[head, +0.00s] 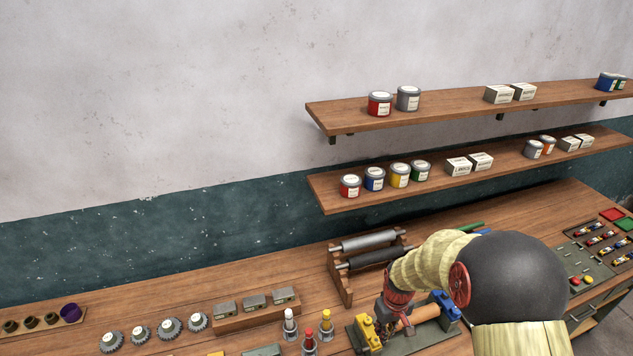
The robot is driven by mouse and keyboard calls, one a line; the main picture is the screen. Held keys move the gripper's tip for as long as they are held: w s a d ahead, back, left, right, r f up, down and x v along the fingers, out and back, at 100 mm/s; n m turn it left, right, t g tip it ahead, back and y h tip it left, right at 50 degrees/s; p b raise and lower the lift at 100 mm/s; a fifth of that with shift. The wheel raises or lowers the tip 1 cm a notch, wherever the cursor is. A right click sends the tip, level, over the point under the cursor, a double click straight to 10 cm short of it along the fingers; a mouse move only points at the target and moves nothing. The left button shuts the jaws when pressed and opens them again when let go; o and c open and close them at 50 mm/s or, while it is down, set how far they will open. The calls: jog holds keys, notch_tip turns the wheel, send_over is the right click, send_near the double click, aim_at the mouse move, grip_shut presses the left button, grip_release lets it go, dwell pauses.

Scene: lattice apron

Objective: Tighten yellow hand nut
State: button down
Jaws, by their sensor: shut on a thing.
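A fixture with a dark grey base plate (408,344) stands on the bench at the lower middle. It has a yellow part (367,332) at its left end and a blue part (446,304) at its right end. A tan cylinder (420,313) lies between them. My gripper (381,314) points down at the yellow end, shut, right beside the yellow part. It appears shut on the yellow hand nut. The fingertips and the nut itself are small and mostly hidden, so its seating and thread cannot be made out.
Bottles (308,341) stand just left of the fixture, with gears (171,327) farther left. A rack with two rollers (343,284) stands behind. Two wall shelves (330,193) with cans and boxes hang above. My arm covers the bench to the right.

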aim_at(379, 343)
notch_tip(379, 343, down, 7)
jog(key=b, duration=0.4)
jog(key=shift+s+d, duration=0.15)
jog(key=shift+s, duration=0.1)
jog(key=shift+w+f, duration=0.1)
jog(key=shift+f, duration=0.05)
jog(key=shift+w+a+r+b, duration=0.25)
jog(key=shift+w+a+b, duration=0.05)
jog(key=shift+w, duration=0.35)
dwell(0.7)
jog(key=shift+a+r+b, duration=0.15)
jog(key=shift+a+b, duration=0.3)
jog(key=shift+b, duration=0.1)
jog(key=shift+s, duration=0.25)
dwell(0.4)
